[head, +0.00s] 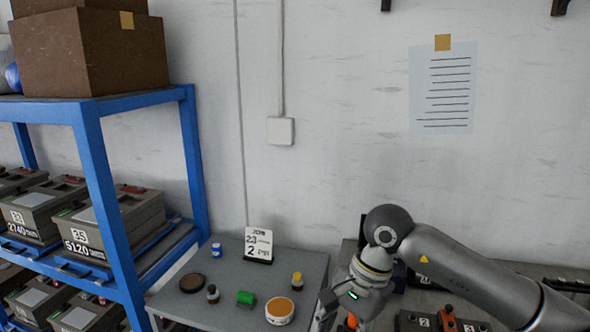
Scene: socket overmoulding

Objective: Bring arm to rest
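My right arm (470,275) comes in from the right and bends down at a dark round joint. My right gripper (341,316) points down at the bottom edge, by the right side of the small grey table (215,305). Its fingertips are cut off by the frame, so I cannot tell whether it is open or shut. A small orange thing (351,321) shows beside the gripper; whether it is held is unclear. My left arm and gripper are not in view.
The grey table holds a job card (258,243), an orange-topped tin (280,311), a green cylinder (245,298) and small bottles. A blue rack (105,180) with grey cases stands at left. Dark equipment (440,320) lies under my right arm.

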